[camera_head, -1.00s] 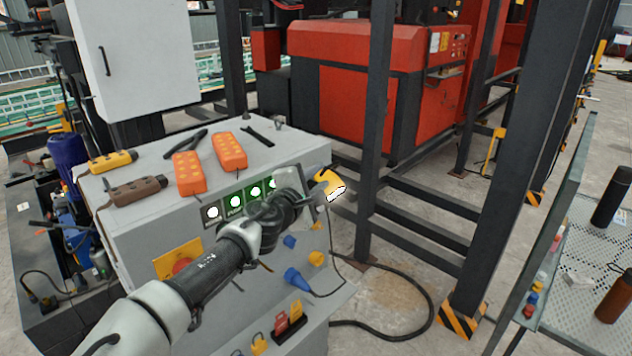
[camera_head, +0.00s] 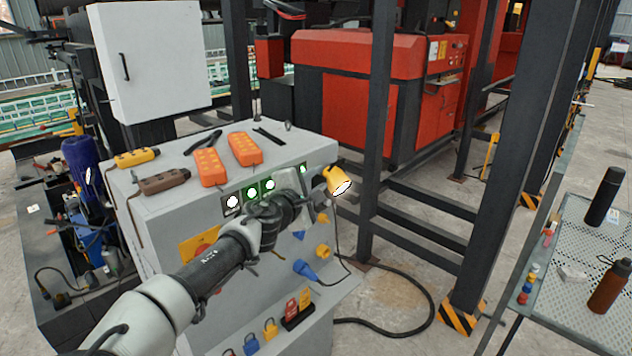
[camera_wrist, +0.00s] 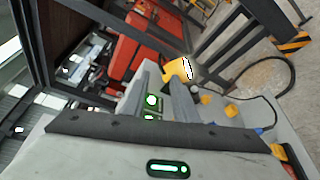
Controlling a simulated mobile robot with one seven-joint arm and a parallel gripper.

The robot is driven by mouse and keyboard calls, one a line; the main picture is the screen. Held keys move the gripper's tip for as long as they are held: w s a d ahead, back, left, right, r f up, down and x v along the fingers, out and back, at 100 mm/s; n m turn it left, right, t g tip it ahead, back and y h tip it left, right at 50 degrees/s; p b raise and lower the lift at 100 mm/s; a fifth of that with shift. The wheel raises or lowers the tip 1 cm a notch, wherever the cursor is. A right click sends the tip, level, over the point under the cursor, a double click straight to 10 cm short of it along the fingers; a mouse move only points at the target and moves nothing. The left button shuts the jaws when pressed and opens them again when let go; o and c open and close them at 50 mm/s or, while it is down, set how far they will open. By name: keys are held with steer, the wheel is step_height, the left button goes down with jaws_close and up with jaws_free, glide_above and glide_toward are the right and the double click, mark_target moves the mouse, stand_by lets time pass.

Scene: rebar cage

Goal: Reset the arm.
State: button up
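My gripper (camera_head: 314,190) is at the end of my outstretched arm, in front of the upper right of the grey control console (camera_head: 215,300). In the wrist view, its two grey fingers (camera_wrist: 158,85) stand apart with nothing held between them. A lit green button (camera_wrist: 151,100) on the console shows through the gap. A yellow lamp (camera_head: 338,181) is just beyond the fingertips; it also shows in the wrist view (camera_wrist: 178,70). I cannot tell whether the gripper touches the console or lamp. My arm hides part of the console front.
Two orange pendants (camera_head: 210,167) lie on the console top. Blue and yellow plugs (camera_head: 304,269) and padlocks (camera_head: 270,328) are on its front. Dark steel posts (camera_head: 377,120) stand to the right, a black cable (camera_head: 400,335) lies on the floor, and a perforated table (camera_head: 570,260) is far right.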

steer(key=s+d+f+m+g+h, duration=0.1)
steer(key=s+d+f+m+g, duration=0.3)
steer(key=d, duration=0.5)
steer(key=s+d+f+m+g+h, duration=0.1)
steer(key=d+f+m+g, duration=0.25)
steer(key=d+f, duration=0.4)
steer(key=s+d+f+m+g+y, duration=0.3)
steer(key=s+d+m+g+y, duration=0.15)
steer(key=s, duration=0.45)
steer(key=s+a+r+m+t+y, duration=0.1)
steer(key=s+r+m, duration=0.2)
steer(key=s+r, duration=0.5)
steer(key=s+a+r+m+t+y, duration=0.1)
steer(key=s+r+m+y, duration=0.1)
steer(key=s+r, duration=0.7)
steer(key=s+m, duration=0.1)
steer(key=s, duration=0.6)
steer(key=shift+s+a+r, duration=0.15)
steer(key=shift+s+r, duration=0.15)
steer(key=shift+s, duration=0.1)
